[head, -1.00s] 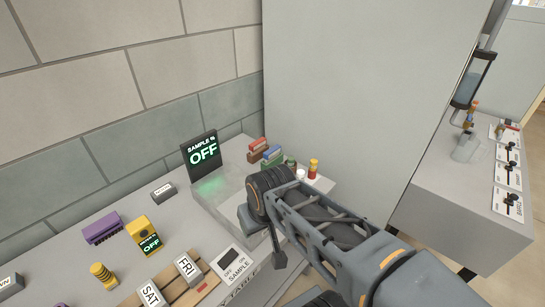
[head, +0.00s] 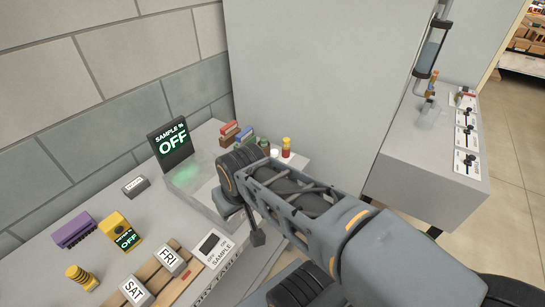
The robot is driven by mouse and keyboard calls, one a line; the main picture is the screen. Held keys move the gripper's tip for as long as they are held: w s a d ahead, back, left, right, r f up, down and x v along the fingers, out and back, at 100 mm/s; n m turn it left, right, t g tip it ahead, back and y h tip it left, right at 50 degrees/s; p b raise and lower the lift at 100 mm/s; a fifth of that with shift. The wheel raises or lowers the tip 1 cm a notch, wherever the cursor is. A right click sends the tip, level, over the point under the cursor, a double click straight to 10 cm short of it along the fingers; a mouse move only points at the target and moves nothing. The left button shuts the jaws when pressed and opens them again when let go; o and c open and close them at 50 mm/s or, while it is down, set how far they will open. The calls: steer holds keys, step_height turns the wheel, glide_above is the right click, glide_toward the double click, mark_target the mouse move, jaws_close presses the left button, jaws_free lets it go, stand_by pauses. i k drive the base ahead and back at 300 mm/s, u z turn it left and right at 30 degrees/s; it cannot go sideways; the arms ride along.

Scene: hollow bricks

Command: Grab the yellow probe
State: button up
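A yellow boxy device (head: 122,232) with a small screen reading OFF lies on the grey table at the left. A yellow ribbed knob-like piece (head: 82,278) stands nearer the front left. Which of these is the yellow probe I cannot tell for sure. My arm reaches in from the lower right, well to the right of both. A small dark part (head: 257,238) hangs below its far joint and may belong to my gripper; its fingers cannot be made out. I see nothing held.
A black sign (head: 171,143) reads SAMPLE IS OFF. A purple ribbed block (head: 74,231) lies beside the yellow device. FRI (head: 172,258) and SAT (head: 134,288) blocks sit on a wooden rack. Small coloured items stand at the back. A second counter (head: 428,150) with sliders is at the right.

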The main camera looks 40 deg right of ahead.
mark_target(286, 141)
steer(key=u, duration=1.45)
steer(key=k, duration=0.85)
steer(key=z, duration=1.55)
steer(key=i, duration=0.5)
steer(key=z, duration=0.1)
